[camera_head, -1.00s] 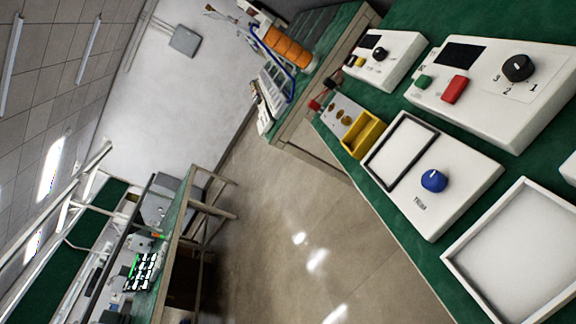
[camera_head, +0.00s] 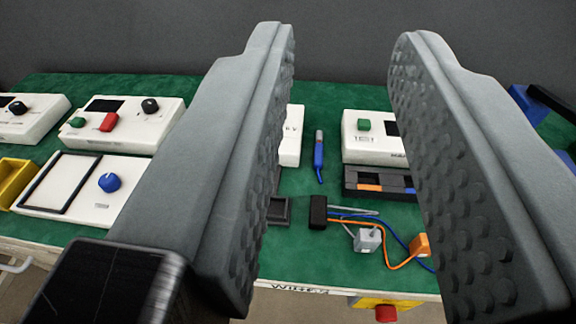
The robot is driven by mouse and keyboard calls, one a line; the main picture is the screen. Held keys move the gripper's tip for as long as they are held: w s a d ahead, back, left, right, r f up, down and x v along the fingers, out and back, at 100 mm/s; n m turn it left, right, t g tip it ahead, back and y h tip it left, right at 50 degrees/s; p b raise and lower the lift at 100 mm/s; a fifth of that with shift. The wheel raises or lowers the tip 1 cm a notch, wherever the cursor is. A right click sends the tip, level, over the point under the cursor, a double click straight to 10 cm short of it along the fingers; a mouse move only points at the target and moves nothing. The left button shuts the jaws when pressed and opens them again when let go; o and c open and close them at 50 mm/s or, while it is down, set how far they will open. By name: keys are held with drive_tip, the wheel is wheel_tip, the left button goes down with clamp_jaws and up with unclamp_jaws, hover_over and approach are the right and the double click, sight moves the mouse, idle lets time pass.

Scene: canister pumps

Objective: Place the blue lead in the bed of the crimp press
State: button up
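My gripper (camera_head: 343,60) is open, with two grey studded fingers wide apart and nothing between them. A black block (camera_head: 318,212) lies on the green bench with grey, blue and orange leads coming out. The blue lead (camera_head: 350,216) runs right from the block; its far end is near or behind my right finger. The grey lead has a grey connector (camera_head: 367,240), the orange lead an orange one (camera_head: 419,245). The crimp press cannot be named for sure; a blue device with a black bar (camera_head: 545,105) stands at far right, partly hidden.
A white box with a green button (camera_head: 375,140) stands behind a black tray with orange parts (camera_head: 375,184). A blue pen-like tool (camera_head: 318,155) lies left of it. White units (camera_head: 125,125) and a yellow bin (camera_head: 14,180) are at left. A red button (camera_head: 386,313) is at the front edge.

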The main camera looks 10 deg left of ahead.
drive_tip(key=w+f+g, duration=0.4)
drive_tip(key=w+g, duration=0.3)
drive_tip(key=w, duration=0.8)
drive_tip(key=g, duration=1)
hover_over(319, 145)
drive_tip(key=f, duration=2.1)
drive_tip(key=shift+w+f, duration=0.2)
drive_tip(key=shift+w, duration=0.15)
drive_tip(key=shift+s+f, duration=0.2)
drive_tip(key=shift+f, duration=1.1)
drive_tip(key=shift+s+f, duration=0.2)
drive_tip(key=shift+f, duration=1.1)
clamp_jaws()
